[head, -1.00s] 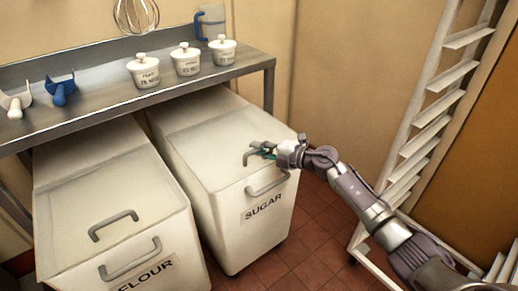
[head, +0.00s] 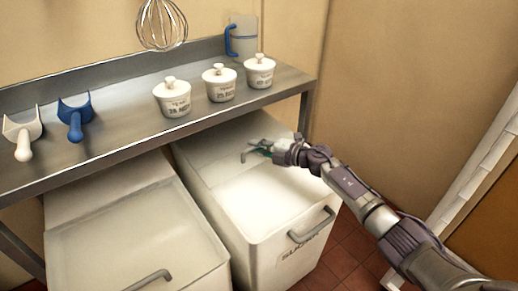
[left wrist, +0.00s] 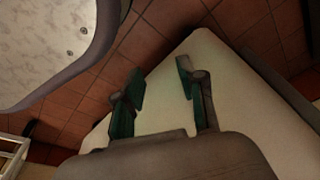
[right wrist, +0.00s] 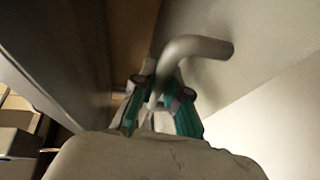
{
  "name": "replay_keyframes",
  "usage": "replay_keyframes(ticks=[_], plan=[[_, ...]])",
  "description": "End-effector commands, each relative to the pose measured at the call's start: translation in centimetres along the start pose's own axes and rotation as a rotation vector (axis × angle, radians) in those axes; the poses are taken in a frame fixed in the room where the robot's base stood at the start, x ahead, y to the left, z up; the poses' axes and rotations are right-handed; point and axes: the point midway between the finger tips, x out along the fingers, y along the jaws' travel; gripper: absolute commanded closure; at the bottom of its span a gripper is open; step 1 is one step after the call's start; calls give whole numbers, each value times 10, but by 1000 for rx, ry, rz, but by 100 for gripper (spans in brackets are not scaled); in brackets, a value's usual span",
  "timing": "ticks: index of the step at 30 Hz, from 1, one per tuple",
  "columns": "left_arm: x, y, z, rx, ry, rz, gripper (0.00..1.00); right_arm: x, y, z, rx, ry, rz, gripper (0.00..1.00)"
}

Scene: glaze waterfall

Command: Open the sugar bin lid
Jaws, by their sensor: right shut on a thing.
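The white sugar bin (head: 268,258) stands under the metal table, its front part open and white sugar (head: 262,200) showing inside. Its lid (head: 215,150) is slid back toward the table, with the grey lid handle (head: 243,157) near its front edge. My right gripper (head: 262,150) is at that handle; in the right wrist view its green fingers (right wrist: 160,105) are closed around one end of the curved handle (right wrist: 195,48). My left gripper (left wrist: 160,90) shows only in the left wrist view, fingers apart and empty.
The flour bin (head: 130,235) stands left of the sugar bin, its lid closed. The metal table (head: 110,145) overhangs both bins and carries white lidded pots (head: 220,85), scoops (head: 75,117) and a jug (head: 243,38). A white rack (head: 470,180) stands at the right.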

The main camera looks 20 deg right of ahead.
Motion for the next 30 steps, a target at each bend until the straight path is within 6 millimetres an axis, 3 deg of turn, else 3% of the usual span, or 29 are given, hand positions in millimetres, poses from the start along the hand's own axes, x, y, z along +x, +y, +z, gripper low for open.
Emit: replay_keyframes(ticks=[16, 17, 19, 30], plan=[[-6, -1, -7, -1, 6, -2, 60, 6, -1, 3, 1, -1, -3, 100], [-6, -1, -7, -1, 6, -2, 60, 6, -1, 3, 1, -1, -3, 84], [-6, -2, -7, -1, 6, -2, 60, 6, 0, 3, 1, -1, -2, 75], [-5, 0, -3, -1, -2, 0, 60, -1, 0, 4, -1, -2, -2, 75]])
